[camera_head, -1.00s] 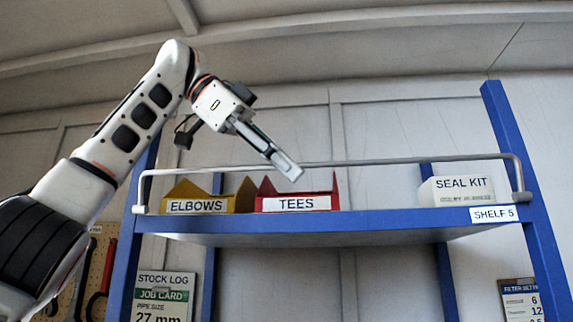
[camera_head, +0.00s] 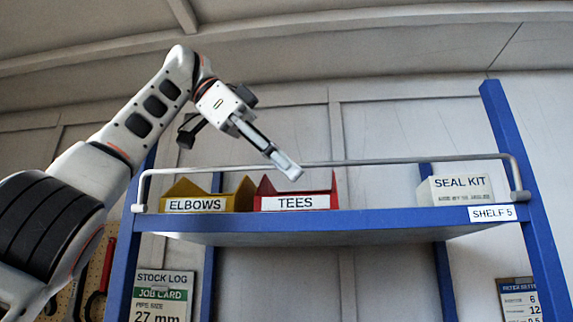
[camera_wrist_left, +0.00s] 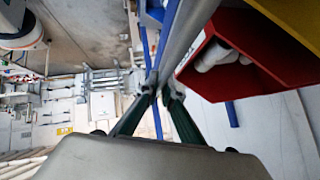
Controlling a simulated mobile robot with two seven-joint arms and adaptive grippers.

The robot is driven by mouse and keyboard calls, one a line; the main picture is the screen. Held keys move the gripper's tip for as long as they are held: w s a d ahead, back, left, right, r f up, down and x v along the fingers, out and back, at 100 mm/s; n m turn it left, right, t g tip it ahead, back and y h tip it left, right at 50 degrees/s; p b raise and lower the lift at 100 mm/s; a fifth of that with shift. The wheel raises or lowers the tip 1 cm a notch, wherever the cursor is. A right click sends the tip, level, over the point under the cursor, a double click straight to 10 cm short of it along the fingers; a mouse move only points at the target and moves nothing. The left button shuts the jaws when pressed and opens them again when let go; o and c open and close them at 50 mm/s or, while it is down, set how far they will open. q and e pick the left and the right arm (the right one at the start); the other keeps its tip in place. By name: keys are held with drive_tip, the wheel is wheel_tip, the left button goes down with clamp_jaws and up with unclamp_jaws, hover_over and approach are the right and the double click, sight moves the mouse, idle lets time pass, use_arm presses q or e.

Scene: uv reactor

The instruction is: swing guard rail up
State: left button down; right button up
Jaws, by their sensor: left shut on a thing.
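The guard rail (camera_head: 395,161) is a pale grey bar with bent ends, standing above the front edge of the blue shelf (camera_head: 340,222). Its ends meet the shelf's two sides. My left gripper (camera_head: 293,172) reaches down from the upper left and is shut on the rail near its middle, above the TEES bin. In the left wrist view the fingers (camera_wrist_left: 163,90) close around the grey rail (camera_wrist_left: 185,35). The exact finger contact is small in the head view. My right gripper is in neither view.
Behind the rail stand a yellow ELBOWS bin (camera_head: 195,205), a red TEES bin (camera_head: 295,202) and a white SEAL KIT box (camera_head: 455,190). Blue uprights (camera_head: 525,180) flank the shelf.

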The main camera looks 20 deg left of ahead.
use_arm(q)
drive_tip(key=shift+w+f, duration=0.1)
drive_tip(key=c, duration=2.2)
unclamp_jaws()
drive_tip(key=shift+s+t, duration=0.25)
drive_tip(key=shift+t, duration=0.15)
